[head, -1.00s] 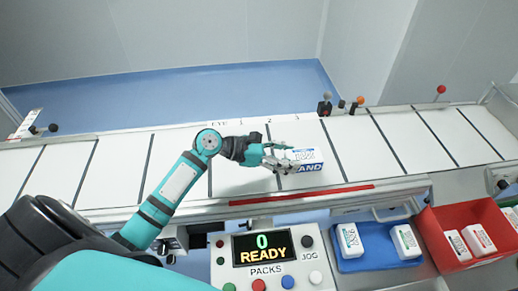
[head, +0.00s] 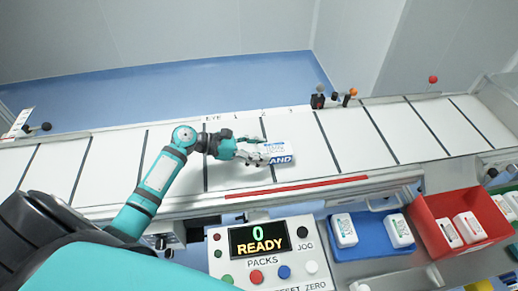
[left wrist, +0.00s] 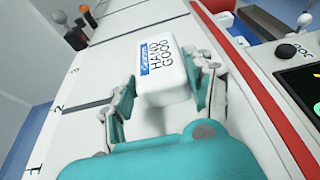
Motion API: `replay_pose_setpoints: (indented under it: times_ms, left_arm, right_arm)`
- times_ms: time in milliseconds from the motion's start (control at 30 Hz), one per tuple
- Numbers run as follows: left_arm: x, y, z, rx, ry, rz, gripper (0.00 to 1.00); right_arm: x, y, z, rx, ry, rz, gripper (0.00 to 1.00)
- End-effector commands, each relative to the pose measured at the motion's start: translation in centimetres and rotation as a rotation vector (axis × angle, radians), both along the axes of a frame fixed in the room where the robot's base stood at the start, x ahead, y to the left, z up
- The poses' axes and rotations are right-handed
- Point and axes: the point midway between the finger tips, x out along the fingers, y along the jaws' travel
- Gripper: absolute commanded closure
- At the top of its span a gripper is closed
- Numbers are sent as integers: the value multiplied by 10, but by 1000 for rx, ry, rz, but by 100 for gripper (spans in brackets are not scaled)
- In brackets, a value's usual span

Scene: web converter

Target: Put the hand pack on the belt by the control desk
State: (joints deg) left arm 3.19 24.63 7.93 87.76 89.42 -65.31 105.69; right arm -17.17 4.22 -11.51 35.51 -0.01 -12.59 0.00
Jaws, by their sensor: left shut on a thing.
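The desk display reads "0 READY". My right gripper is not in view.
A blue tray (head: 362,252) and a red tray (head: 432,246), each with white packs, stand at the right front. A red strip (head: 297,187) runs along the belt's near edge. Small knobs (head: 335,100) stand at the far edge. The belt is otherwise clear.

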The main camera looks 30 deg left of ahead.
Motion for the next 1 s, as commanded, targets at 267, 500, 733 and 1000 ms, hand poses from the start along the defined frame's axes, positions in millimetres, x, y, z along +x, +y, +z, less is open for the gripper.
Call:
replay_pose_setpoints:
  times_ms: [267,500,733,1000]
  left_arm:
    - [0,0,-2,-1,1,0,23]
    - [0,0,-2,-1,1,0,23]
    - [-10,15,5,3,1,3,23]
    - [-43,59,24,3,2,1,23]
  right_arm:
    - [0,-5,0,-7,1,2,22]
    - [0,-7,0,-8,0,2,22]
    - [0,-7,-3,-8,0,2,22]
    - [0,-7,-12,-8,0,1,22]
